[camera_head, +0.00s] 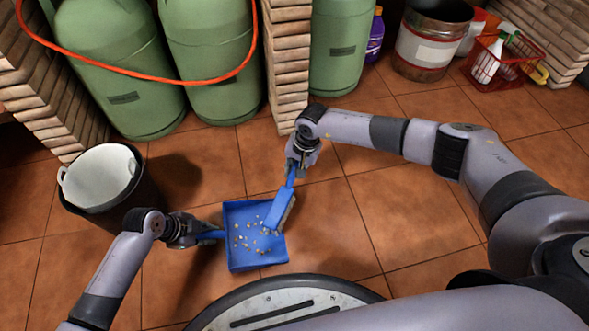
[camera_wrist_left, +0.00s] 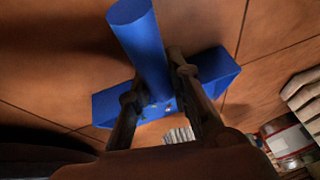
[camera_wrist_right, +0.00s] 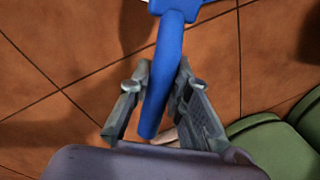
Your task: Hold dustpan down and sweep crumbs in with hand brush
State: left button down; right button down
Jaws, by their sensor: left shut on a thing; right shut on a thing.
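A blue dustpan (camera_head: 262,261) lies on the tiled floor in the head view, with several crumbs (camera_head: 250,239) inside it. My left gripper (camera_head: 203,236) is shut on the dustpan's handle at its left side; the handle also shows between the fingers in the left wrist view (camera_wrist_left: 140,45). My right gripper (camera_head: 294,168) is shut on the handle of the blue hand brush (camera_head: 279,208). The brush slants down, its head over the right part of the dustpan. The brush handle shows between the fingers in the right wrist view (camera_wrist_right: 165,75). I see no crumbs on the floor outside the pan.
A dark bucket with a pale inside (camera_head: 98,177) stands close to my left arm. Green gas cylinders (camera_head: 122,70) and brick pillars (camera_head: 288,60) line the back. A metal bucket (camera_head: 428,45) and a red basket (camera_head: 505,70) stand at the back right. Floor right of the pan is clear.

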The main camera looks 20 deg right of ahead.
pick_arm(q)
jog(key=c, duration=1.4)
grip_release()
jog(key=v, duration=1.2)
